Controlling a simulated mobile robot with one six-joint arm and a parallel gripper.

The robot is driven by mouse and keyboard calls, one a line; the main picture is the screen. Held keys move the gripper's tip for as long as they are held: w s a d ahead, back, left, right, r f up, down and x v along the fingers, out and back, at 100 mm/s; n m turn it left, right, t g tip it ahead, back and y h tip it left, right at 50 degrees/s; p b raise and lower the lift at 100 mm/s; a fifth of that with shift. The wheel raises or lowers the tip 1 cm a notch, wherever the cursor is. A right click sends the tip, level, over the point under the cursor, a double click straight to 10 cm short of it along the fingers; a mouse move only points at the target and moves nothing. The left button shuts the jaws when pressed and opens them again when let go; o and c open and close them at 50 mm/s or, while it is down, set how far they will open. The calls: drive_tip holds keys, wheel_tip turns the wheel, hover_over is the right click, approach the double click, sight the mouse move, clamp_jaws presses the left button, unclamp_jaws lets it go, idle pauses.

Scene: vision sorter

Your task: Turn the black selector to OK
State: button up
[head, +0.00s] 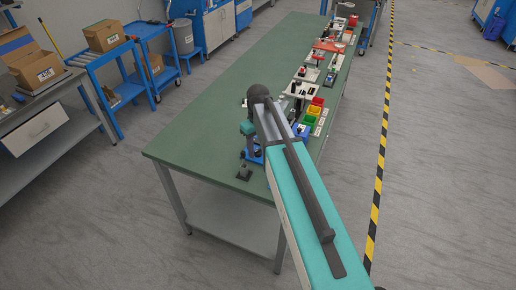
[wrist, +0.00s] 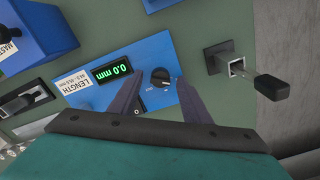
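The black selector (wrist: 160,77) is a small round knob with a pale mark, on a blue panel (wrist: 80,103) in the wrist view. The panel carries a green display (wrist: 111,71) reading 0.0 mm and a LENGTH label. Small print beside the knob is too small to read. My gripper (wrist: 161,80) is open, with one dark finger on each side of the knob. I cannot tell whether either finger touches it. In the head view the blue panel (head: 253,156) shows in part beside my arm, and the knob cannot be made out.
A blue block (wrist: 40,38) and a black-and-grey fixture (wrist: 25,98) lie to the left. The green table (head: 205,125) is clear left of my arm.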

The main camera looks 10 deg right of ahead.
drive_tip(key=shift+r, duration=0.15)
wheel_tip(320, 180, up, 14)
drive_tip(key=b, duration=0.2)
drive_tip(key=shift+f+b, duration=0.25)
drive_tip(key=shift+b, duration=0.15)
idle(0.6)
idle(0.5)
